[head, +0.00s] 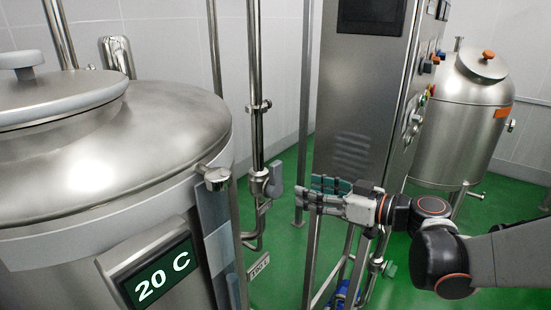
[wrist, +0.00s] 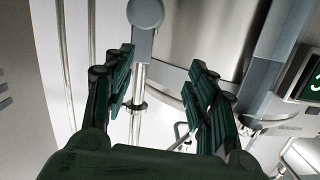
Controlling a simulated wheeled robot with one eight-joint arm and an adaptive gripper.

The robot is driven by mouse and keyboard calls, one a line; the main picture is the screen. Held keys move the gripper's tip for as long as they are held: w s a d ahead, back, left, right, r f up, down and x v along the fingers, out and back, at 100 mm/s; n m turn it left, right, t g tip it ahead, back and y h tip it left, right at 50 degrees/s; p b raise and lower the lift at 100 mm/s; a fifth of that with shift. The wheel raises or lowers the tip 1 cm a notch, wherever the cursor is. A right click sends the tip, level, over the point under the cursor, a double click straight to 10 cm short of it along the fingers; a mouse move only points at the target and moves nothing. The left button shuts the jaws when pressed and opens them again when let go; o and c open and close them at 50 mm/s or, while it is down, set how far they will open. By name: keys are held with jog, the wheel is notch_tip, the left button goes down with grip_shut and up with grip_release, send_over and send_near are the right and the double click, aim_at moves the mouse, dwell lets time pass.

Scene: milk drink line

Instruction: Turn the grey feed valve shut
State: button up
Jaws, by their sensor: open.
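The grey feed valve (head: 274,182) sits on a vertical steel pipe between the large tank and the control cabinet in the head view. Its grey handle stands roughly upright beside the pipe. My gripper (head: 313,190) is just to the right of the valve, with its fingers pointing left toward it. A small gap shows between the fingertips and the handle. In the wrist view my gripper (wrist: 160,60) is open, with nothing between its fingers. A grey round-ended handle (wrist: 146,14) shows beyond the fingertips at the top edge, partly cut off.
The large steel tank (head: 120,150) with a 20 C display (head: 157,277) fills the left. A steel cabinet (head: 355,100) stands behind my gripper. A smaller tank (head: 465,120) is at the back right. Green floor (head: 285,262) shows below the valve.

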aim_at(279, 166)
jog(key=shift+n+t+y, duration=0.3)
jog(key=shift+t+y, duration=0.1)
jog(key=shift+t, duration=0.2)
jog(key=x, duration=0.4)
jog(key=w+d+b+x, duration=0.1)
jog(key=x, duration=0.4)
jog(key=w+r+x, duration=0.1)
jog(key=x, duration=0.3)
jog(key=shift+w+d+r+b, duration=0.1)
jog(key=shift+w+d+b, duration=0.1)
jog(key=shift+b, duration=0.1)
grip_shut()
